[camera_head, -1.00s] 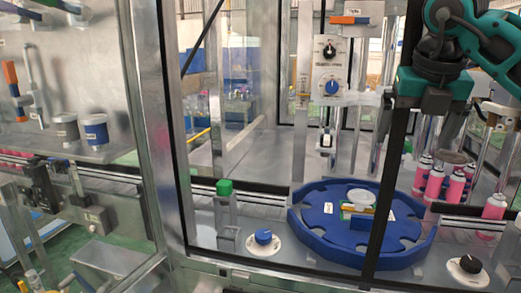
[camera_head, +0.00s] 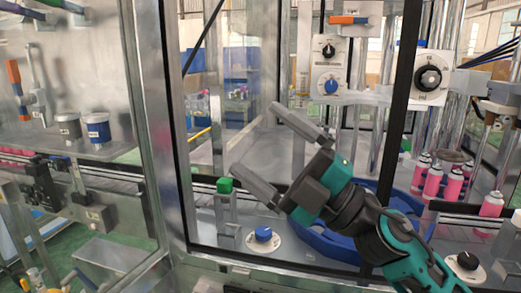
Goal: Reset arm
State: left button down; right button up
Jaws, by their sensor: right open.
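My right gripper (camera_head: 268,150) shows in the head view, with its teal and black arm coming in from the lower right. Its two grey fingers are spread wide apart and point to the upper left, with nothing between them. It is in front of the crimping machine and hides much of the blue rotary table (camera_head: 325,244). My left gripper is out of view.
A blue knob (camera_head: 263,234) and a black knob (camera_head: 468,262) sit on the front ledge. Several pink cans (camera_head: 433,182) stand at the right. A dark frame post (camera_head: 399,100) crosses the machine front.

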jog(key=d+f+m+t+h, duration=0.3)
jog(key=d+f+m+h, duration=0.6)
jog(key=f+m+h, duration=0.3)
jog(key=d+f+m+t+h, duration=0.3)
jog(key=d+f+m+h, duration=0.65)
jog(key=m, duration=0.45)
jog(key=s+d+f+m+g, duration=0.1)
jog(key=s+f+m+g, duration=0.1)
jog(key=s+f+g, duration=1.4)
notch_tip(320, 180, down, 16)
jog(key=w+a+t+y+b, duration=0.1)
jog(key=t+b, duration=0.4)
jog(key=t, duration=0.6)
jog(key=shift+w+a+n, duration=0.3)
jog(key=shift+a+n, duration=0.1)
jog(key=shift+a, duration=0.4)
jog(key=shift+y, duration=0.25)
